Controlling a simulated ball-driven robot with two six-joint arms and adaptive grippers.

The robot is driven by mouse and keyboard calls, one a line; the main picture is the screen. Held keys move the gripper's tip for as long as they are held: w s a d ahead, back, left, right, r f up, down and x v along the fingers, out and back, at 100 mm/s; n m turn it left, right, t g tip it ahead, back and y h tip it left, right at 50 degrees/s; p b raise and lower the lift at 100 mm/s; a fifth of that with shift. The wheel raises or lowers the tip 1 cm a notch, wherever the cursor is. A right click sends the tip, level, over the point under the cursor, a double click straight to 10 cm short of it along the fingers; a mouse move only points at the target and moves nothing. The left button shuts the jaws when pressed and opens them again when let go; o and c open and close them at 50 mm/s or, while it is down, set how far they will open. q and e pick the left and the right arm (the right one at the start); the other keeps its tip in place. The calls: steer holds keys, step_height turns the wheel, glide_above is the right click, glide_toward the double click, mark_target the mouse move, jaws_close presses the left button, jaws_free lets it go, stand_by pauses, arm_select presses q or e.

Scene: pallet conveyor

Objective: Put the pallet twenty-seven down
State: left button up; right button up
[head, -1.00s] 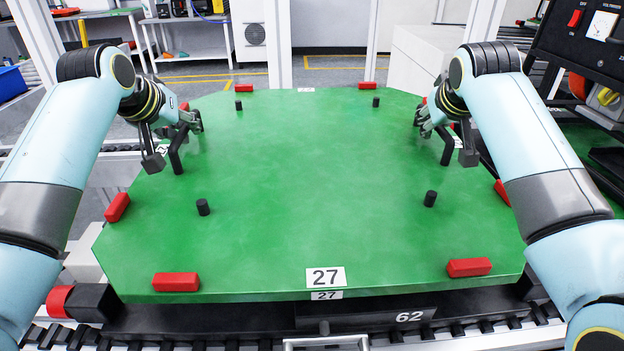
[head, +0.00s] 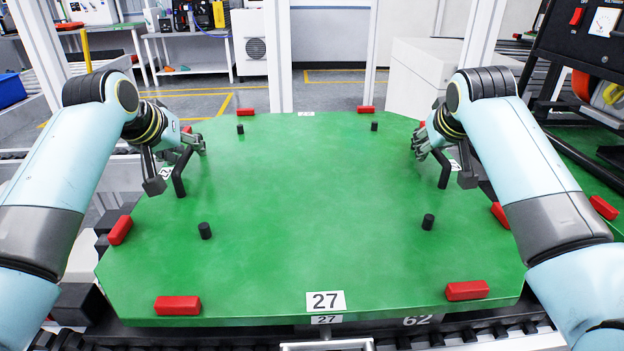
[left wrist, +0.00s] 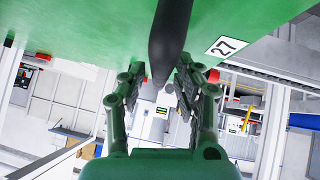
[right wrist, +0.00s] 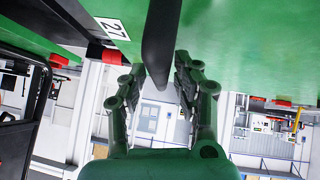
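The pallet twenty-seven (head: 320,220) is a wide green board with cut corners, red blocks, black pegs and a "27" label on its front edge. It lies level over the black carrier marked 62 (head: 417,320); I cannot tell whether they touch. My left gripper (head: 190,150) is at the pallet's left black handle (head: 179,172), and its fingers flank the handle in the left wrist view (left wrist: 160,88). My right gripper (head: 425,145) is at the right black handle (head: 444,172), flanking it likewise in the right wrist view (right wrist: 158,88).
Roller conveyor (head: 490,335) runs under the pallet's front edge. A dark control panel (head: 590,50) and another green surface with a red block (head: 603,207) stand at the right. A pale cabinet (head: 420,80) and shelves (head: 190,60) are behind. Open floor shows at the back left.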

steer(key=shift+f, duration=0.1)
steer(key=shift+s, duration=0.15)
arm_select(q)
steer(key=v, duration=1.1)
steer(key=shift+s+r, duration=0.3)
arm_select(e)
steer(key=v, duration=1.1)
steer(key=shift+s+r, duration=0.25)
steer(key=shift+r, duration=0.1)
arm_select(q)
steer(key=shift+s+a, duration=0.1)
steer(key=shift+s, duration=0.05)
arm_select(e)
steer(key=shift+s+f, duration=0.1)
